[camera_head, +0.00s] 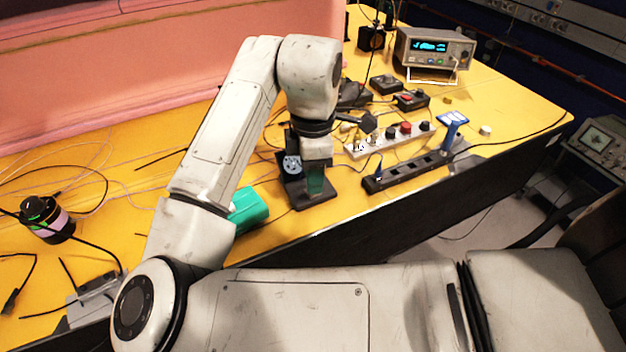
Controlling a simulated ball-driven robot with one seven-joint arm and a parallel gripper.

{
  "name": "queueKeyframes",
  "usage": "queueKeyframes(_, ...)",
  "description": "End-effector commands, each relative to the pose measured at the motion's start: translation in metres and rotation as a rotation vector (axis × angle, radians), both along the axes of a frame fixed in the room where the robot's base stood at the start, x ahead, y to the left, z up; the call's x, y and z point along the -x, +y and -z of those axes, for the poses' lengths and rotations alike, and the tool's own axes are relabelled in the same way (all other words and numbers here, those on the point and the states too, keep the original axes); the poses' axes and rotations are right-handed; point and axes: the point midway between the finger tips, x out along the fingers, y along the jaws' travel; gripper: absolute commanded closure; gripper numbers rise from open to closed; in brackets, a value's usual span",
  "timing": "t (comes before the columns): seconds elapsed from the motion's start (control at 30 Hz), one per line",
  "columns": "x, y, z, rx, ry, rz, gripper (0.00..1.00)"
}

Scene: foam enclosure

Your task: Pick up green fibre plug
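A small dark green piece (315,184), which looks like the green fibre plug, stands upright at a black stand with a flat base (318,200) near the table's front edge. My gripper (318,166) points down right over it, at its upper end. My wrist hides the fingertips, so I cannot tell whether they are open or shut on it. A larger bright green block (250,208) lies on the table to the left, partly hidden behind my arm.
The yellow table (510,95) holds a white strip with knobs (390,138), a black socket strip (408,170), a blue-handled tool (452,130) and a meter (434,50). Loose cables and a black-and-green round device (46,216) lie at left. A pink foam wall (150,70) stands behind.

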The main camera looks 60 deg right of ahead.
Motion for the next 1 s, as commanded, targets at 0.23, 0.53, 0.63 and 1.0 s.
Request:
queueKeyframes(0.23, 0.000, 0.000, 0.000, 0.000, 0.000, 0.000, 0.86)
queueKeyframes(0.53, 0.000, 0.000, 0.000, 0.000, 0.000, 0.000, 1.00)
queueKeyframes(0.63, 0.000, 0.000, 0.000, 0.000, 0.000, 0.000, 1.00)
queueKeyframes(1.0, -0.001, 0.000, -0.026, -0.002, -0.004, 0.001, 1.00)
